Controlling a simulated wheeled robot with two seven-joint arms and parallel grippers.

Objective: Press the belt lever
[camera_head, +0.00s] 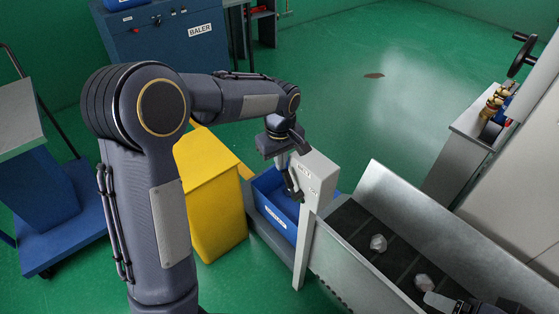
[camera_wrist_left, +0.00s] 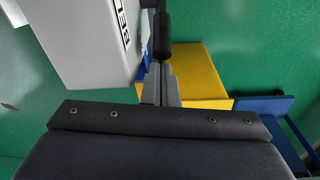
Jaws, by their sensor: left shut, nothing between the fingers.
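The belt lever shows as a black cylindrical handle (camera_wrist_left: 162,38) beside the pale control box (camera_wrist_left: 85,40), whose side lettering is partly cut off in the left wrist view. In the head view the box (camera_head: 316,172) tops a post at the conveyor's end, and the dark lever (camera_head: 292,189) is at its left side. My left gripper (camera_head: 283,168) is shut and empty, close to the box's left side. In the left wrist view its fingertips (camera_wrist_left: 160,72) point at the handle's near end; whether they touch cannot be told.
A conveyor (camera_head: 349,224) carrying crumpled pieces runs to the lower right. A blue bin (camera_head: 275,214) sits behind the post, and a yellow bin (camera_head: 215,215) stands left of it. A blue cart (camera_head: 70,235) is at far left. Green floor behind is open.

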